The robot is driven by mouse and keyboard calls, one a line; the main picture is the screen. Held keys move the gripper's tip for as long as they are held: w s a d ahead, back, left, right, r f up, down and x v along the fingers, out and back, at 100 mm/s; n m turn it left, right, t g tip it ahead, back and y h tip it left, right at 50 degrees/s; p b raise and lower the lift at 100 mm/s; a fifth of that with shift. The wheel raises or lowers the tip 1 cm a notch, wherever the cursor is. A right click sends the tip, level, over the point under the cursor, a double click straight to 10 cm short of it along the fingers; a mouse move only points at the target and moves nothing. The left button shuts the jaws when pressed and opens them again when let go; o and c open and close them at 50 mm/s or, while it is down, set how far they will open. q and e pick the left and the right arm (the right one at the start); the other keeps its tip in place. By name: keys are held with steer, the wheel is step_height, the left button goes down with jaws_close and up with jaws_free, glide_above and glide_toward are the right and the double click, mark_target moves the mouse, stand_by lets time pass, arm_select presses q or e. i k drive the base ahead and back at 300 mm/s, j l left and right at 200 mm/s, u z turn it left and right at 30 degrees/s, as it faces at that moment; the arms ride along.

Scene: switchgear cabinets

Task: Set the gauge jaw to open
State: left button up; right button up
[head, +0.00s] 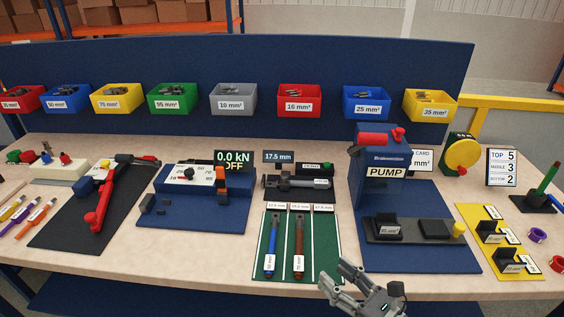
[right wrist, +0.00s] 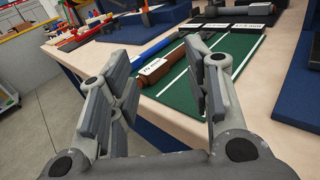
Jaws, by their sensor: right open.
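The gauge (head: 298,184) stands at the middle of the bench, a grey bar-shaped device on a black base. A display (head: 279,157) behind it reads 17.5 mm. The jaw's position is too small to tell. My right gripper (head: 338,277) is open and empty at the bench's front edge, to the front right of the gauge and apart from it. Its spread fingers also show in the right wrist view (right wrist: 160,70). My left gripper is out of view.
A green mat (head: 262,268) in front of the gauge holds a blue-handled piece (head: 271,250) and a brown-handled piece (head: 299,248). The blue pump (head: 383,180) stands to the right, the 0.0 kN tester (head: 194,180) to the left. Coloured bins line the back panel.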

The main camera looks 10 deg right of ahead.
mark_target(284, 184)
steer(key=i, duration=0.9)
